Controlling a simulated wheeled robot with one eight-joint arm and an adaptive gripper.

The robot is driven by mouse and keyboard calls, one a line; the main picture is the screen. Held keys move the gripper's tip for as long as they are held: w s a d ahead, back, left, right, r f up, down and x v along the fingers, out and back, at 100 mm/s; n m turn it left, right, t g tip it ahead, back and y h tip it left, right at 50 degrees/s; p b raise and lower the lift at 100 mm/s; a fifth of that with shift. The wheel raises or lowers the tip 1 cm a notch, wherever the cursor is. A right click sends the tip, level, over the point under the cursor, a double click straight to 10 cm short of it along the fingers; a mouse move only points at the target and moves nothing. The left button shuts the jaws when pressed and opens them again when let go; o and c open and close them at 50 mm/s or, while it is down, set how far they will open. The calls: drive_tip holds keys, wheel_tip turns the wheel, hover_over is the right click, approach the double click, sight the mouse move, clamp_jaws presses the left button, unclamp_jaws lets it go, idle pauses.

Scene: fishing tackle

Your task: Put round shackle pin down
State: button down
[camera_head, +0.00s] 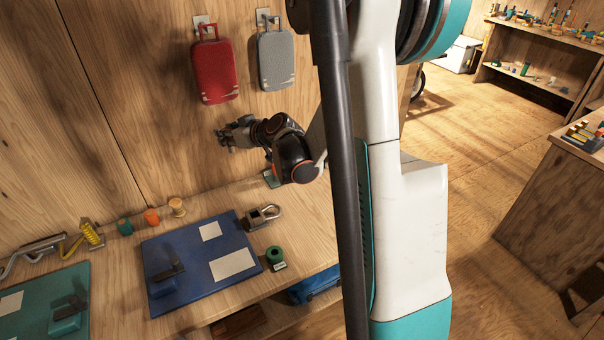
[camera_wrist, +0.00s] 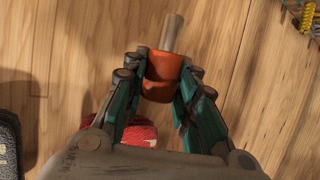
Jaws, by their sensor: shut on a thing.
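The round shackle pin (camera_wrist: 172,34) shows in the wrist view as a pale rod. It sticks out past an orange rounded part (camera_wrist: 161,72) that sits between my fingers. My gripper (camera_wrist: 163,80) is shut on it, one teal finger on each side. In the head view my gripper (camera_head: 230,137) is near the wooden wall, above the bench and below the red case; the pin is too small to make out there. A metal shackle (camera_head: 262,216) lies on the bench below my gripper.
Red (camera_head: 214,70) and grey (camera_head: 275,60) cases hang on the wall. The bench holds a blue mat (camera_head: 190,235), a teal mat (camera_head: 40,300), a yellow spring (camera_head: 92,234), several small spools (camera_head: 151,217) and a green round item (camera_head: 275,254). Bare bench lies right of the shackle.

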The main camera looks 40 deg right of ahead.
drive_tip(key=w+d+f+m+h+b, duration=0.1)
drive_tip(key=d+f+h, duration=0.1)
drive_tip(key=d, duration=1.2)
drive_tip(key=d+f+m+h, duration=0.1)
drive_tip(key=d+f+m, duration=0.1)
drive_tip(key=d, duration=1.2)
wheel_tip(320, 180, down, 20)
drive_tip(key=b, duration=0.7)
drive_tip(key=c, duration=1.3)
unclamp_jaws()
drive_tip(key=shift+f, duration=0.1)
drive_tip(key=shift+s+r, duration=0.2)
drive_tip(key=shift+r, duration=0.1)
drive_tip(key=p+v, duration=0.3)
drive_tip(key=v, duration=0.8)
drive_tip(key=shift+s+a, duration=0.1)
drive_tip(key=shift+s, duration=0.2)
